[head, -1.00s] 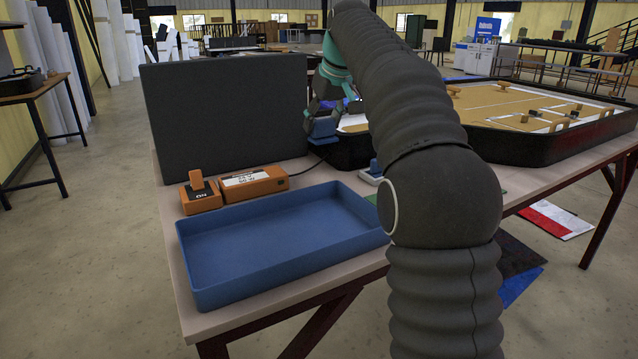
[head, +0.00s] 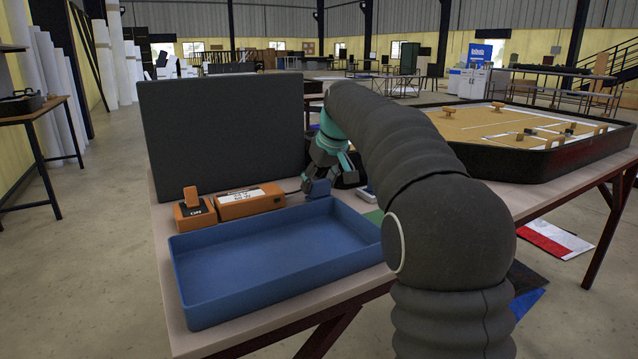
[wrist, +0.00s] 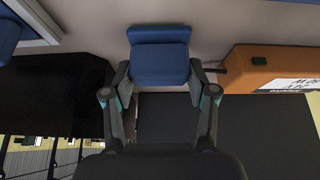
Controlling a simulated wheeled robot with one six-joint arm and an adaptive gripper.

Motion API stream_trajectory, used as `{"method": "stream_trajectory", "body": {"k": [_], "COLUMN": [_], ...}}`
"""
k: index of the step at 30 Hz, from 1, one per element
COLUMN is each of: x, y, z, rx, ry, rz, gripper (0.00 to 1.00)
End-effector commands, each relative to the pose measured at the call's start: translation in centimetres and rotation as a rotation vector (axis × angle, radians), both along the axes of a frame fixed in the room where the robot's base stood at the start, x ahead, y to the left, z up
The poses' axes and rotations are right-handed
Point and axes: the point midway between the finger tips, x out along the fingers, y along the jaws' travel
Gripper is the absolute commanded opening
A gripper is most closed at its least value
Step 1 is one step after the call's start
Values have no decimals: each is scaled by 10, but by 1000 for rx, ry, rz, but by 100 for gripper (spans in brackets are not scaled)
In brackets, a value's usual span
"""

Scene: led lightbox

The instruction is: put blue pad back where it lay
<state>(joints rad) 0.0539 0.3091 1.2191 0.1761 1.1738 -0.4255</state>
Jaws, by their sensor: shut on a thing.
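The blue pad (head: 318,189) is a small block with a raised step, held in my gripper (head: 322,172). In the wrist view the pad (wrist: 160,62) sits between my two fingertips, which are shut on its sides. In the head view it is just behind the back right part of the blue tray's rim, right of the orange box. I cannot tell whether its underside touches the table. My arm hides part of the table to the right.
The blue tray (head: 184,292) stands empty in front. An orange labelled box (head: 250,203) and an orange switch (head: 195,213) stand behind it, before a dark upright panel (head: 222,125). A white-based blue item (head: 368,193) and a green patch (head: 374,216) lie right.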

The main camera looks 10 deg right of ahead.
Motion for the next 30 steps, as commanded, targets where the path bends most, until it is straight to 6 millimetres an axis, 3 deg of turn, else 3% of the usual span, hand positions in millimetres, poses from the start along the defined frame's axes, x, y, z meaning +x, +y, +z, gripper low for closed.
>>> {"method": "stream_trajectory", "body": {"k": [7, 8, 11, 23, 30], "x": [0, 0, 0, 0, -15], "y": [0, 0, 0, 0, -6], "z": [-3, -3, -2, 3, 35], "rx": [0, 0, 0, 0, 0], "ry": [0, 0, 0, -1, -3], "rz": [0, 0, 0, 0, -2], "gripper": [2, 60, 82, 82, 82]}}
